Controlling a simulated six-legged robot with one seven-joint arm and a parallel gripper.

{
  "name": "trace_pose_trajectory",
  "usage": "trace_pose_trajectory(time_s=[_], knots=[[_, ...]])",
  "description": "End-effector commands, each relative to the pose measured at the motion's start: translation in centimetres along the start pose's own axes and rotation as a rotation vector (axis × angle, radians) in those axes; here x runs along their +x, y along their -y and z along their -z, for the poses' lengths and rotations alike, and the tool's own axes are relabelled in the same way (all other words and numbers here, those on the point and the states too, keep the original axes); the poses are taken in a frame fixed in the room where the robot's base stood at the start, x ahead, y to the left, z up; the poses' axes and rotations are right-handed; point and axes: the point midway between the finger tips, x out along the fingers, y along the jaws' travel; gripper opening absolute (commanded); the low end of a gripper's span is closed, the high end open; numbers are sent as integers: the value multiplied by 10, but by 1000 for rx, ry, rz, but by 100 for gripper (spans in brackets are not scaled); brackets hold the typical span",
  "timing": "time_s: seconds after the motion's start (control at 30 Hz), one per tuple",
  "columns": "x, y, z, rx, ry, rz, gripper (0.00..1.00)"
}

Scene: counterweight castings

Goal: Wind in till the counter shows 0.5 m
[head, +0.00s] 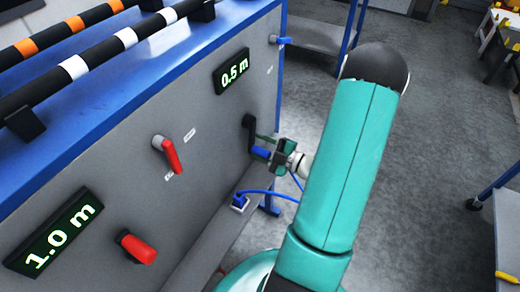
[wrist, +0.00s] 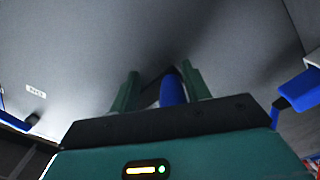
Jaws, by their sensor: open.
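A counter (head: 233,73) on the grey panel reads 0.5 m in the head view. Below it is a black crank arm (head: 248,134) with a blue handle (head: 260,153). My gripper (head: 270,147) is at this handle, reaching in from the right. In the wrist view the open fingers of my gripper (wrist: 161,80) stand on either side of the blue handle (wrist: 172,90), with gaps showing. A second counter (head: 55,235) at the lower left reads 1.0 m. A red-handled crank (head: 138,248) sits to its right.
A red-handled lever (head: 170,153) sits mid-panel between small labels. Black bars with orange and white bands lie on the blue panel top (head: 120,72). A blue cable (head: 270,193) runs from a blue fitting low on the panel. Grey floor (head: 430,150) is clear to the right.

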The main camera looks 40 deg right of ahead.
Motion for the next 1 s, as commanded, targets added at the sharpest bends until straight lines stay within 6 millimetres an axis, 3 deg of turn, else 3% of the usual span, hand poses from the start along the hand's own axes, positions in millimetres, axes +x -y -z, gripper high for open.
trace_pose_trajectory(time_s=[0.67,0.83,1.0], knots=[[-4,3,2,4,0,2,47],[-27,3,1,5,3,1,47],[-65,2,1,4,4,0,47]])
